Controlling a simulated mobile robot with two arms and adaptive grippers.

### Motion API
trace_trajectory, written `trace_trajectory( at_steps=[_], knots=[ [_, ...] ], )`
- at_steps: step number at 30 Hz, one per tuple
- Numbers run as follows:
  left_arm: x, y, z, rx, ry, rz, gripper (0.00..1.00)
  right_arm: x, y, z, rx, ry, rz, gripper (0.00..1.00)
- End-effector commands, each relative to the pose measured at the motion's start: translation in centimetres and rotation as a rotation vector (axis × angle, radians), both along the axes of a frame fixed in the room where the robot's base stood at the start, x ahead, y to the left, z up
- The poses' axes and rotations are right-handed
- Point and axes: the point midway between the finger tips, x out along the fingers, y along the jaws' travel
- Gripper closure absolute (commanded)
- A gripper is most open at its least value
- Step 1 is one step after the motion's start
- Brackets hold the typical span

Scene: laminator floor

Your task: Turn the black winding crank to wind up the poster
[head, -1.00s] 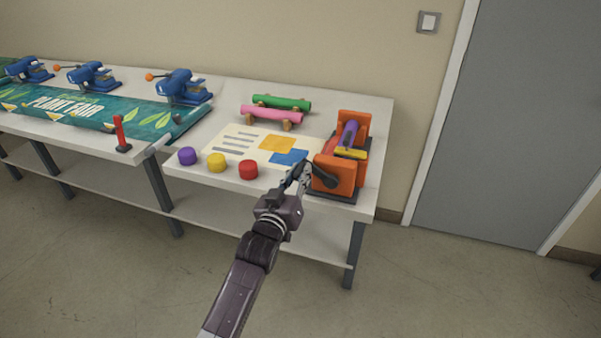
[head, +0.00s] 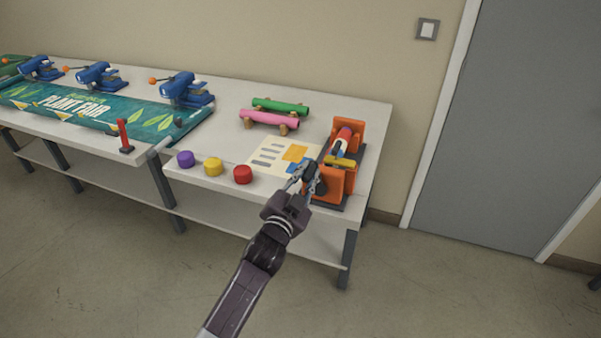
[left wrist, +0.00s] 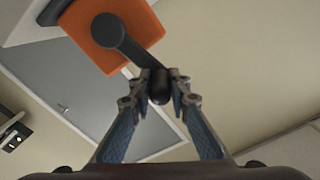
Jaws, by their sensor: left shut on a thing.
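The orange winder (head: 338,180) stands on a dark base at the right end of the white table. The black winding crank (left wrist: 124,42) shows in the left wrist view as an arm running from a round hub on the orange side plate to a knob. My left gripper (head: 308,172) is shut on the crank's knob; it also shows in the left wrist view (left wrist: 160,85). The poster (head: 275,155) lies flat on the table, its right end at the winder, with part of it rolled on the winder's roller. My right gripper is not in view.
Purple (head: 185,159), yellow (head: 213,166) and red (head: 242,174) round pieces stand along the front edge. Pink (head: 268,119) and green (head: 281,107) rolls rest on wooden cradles behind the poster. Blue devices (head: 187,90) and a green banner (head: 90,106) fill the left table.

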Motion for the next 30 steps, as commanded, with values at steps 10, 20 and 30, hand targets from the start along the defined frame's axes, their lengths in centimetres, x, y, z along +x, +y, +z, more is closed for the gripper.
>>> trace_trajectory(
  at_steps=[10,20,30],
  knots=[
    [-0.9,-2.9,0.1,0.311,-0.103,-0.002,1.0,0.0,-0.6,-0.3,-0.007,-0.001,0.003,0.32],
    [-1.8,-5.4,-0.6,0.61,-0.2,-0.002,1.0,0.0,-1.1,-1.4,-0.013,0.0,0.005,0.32],
    [-2.5,-7.5,-2.2,0.909,-0.296,-0.002,1.0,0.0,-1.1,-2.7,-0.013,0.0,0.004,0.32]
  ],
)
